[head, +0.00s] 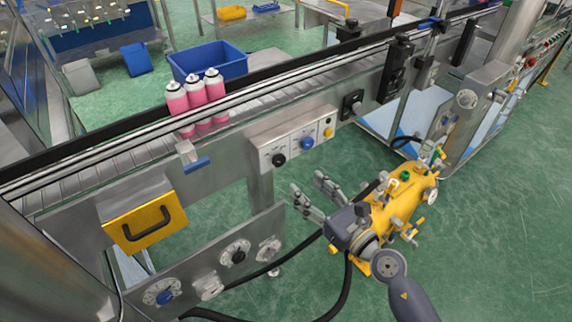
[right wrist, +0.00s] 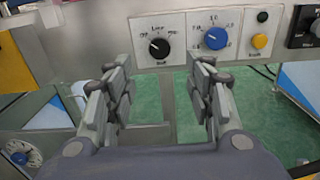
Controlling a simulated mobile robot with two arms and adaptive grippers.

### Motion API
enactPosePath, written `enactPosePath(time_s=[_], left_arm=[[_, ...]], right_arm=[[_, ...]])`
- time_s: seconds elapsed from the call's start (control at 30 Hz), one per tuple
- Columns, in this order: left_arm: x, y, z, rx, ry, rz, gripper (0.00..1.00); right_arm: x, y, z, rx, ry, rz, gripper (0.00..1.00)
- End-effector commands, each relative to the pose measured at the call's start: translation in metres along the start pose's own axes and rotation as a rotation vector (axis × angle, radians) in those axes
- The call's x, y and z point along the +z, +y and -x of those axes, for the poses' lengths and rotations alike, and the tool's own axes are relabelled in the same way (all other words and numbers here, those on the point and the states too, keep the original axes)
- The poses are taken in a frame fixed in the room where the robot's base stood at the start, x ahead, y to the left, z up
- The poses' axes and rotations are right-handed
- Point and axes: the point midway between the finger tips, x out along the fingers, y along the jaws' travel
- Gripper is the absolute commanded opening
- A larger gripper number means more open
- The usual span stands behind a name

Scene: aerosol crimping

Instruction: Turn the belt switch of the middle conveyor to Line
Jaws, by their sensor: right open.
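The conveyor's control panel (head: 292,143) is a pale box on the front of the metal conveyor frame. Its black belt switch (head: 279,159) sits at the left of the panel and shows in the right wrist view (right wrist: 158,46), with small labels around it; "Line" seems to be at the top. Its pale pointer mark appears turned to the upper left, toward what looks like "OFF". My right gripper (head: 305,181) is open and empty, below and in front of the panel, apart from the switch. In the right wrist view, its fingers (right wrist: 161,78) point toward the panel. My left gripper is out of view.
A blue knob (head: 307,143) and a yellow button (head: 328,132) sit right of the switch. Several pink cans (head: 197,101) stand on the belt. A lower plate with dials (head: 237,252), a yellow handled box (head: 146,226) and a yellow machine (head: 400,205) are nearby.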

Motion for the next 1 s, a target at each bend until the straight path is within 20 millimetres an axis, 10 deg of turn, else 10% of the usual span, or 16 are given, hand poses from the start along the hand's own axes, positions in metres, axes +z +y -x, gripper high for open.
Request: enactPosePath(time_s=[0.6, 1.0], left_arm=[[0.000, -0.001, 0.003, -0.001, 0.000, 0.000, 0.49], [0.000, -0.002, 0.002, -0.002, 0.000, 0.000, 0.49]], right_arm=[[0.002, 0.000, -0.092, -0.001, -0.002, 0.012, 0.49], [0.002, 0.000, -0.108, 0.000, -0.001, 0.011, 0.49]])
